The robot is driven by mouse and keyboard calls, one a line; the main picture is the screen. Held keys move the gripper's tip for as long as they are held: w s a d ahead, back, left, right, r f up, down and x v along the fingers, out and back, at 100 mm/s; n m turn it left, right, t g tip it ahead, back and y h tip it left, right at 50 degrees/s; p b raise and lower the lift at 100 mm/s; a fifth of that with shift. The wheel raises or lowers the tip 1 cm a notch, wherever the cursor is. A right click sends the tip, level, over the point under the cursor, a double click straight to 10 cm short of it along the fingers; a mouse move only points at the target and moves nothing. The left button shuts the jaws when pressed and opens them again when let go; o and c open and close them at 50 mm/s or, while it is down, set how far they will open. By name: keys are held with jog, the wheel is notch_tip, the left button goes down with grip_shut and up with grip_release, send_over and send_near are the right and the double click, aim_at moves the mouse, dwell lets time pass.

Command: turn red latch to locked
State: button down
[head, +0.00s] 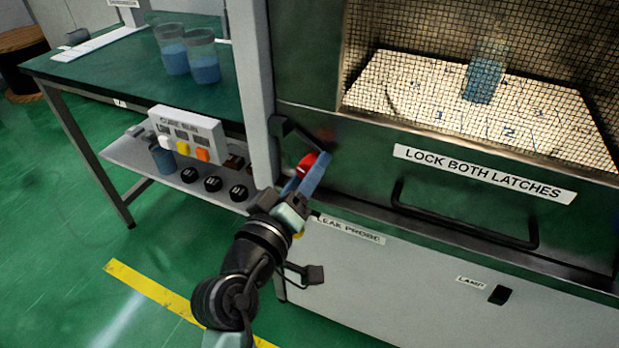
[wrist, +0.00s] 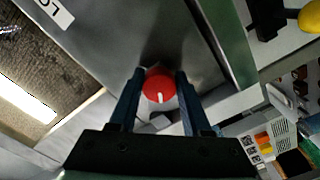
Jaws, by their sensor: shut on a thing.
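The fingers partly hide the latch in the head view.
A black door handle (head: 465,220) sticks out right of the latch. A dark bracket (head: 290,130) is just above my gripper. Left stands a green-topped table (head: 110,80) with two blue-filled beakers (head: 203,60). Green floor lies open at lower left.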

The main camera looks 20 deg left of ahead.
jog(key=shift+a+r+m, duration=0.1)
jog(key=shift+r+m, duration=0.05)
jog(key=shift+m, duration=0.25)
jog(key=shift+c, duration=1.8)
grip_release()
jog(key=s, duration=1.3)
jog(key=shift+a, duration=0.15)
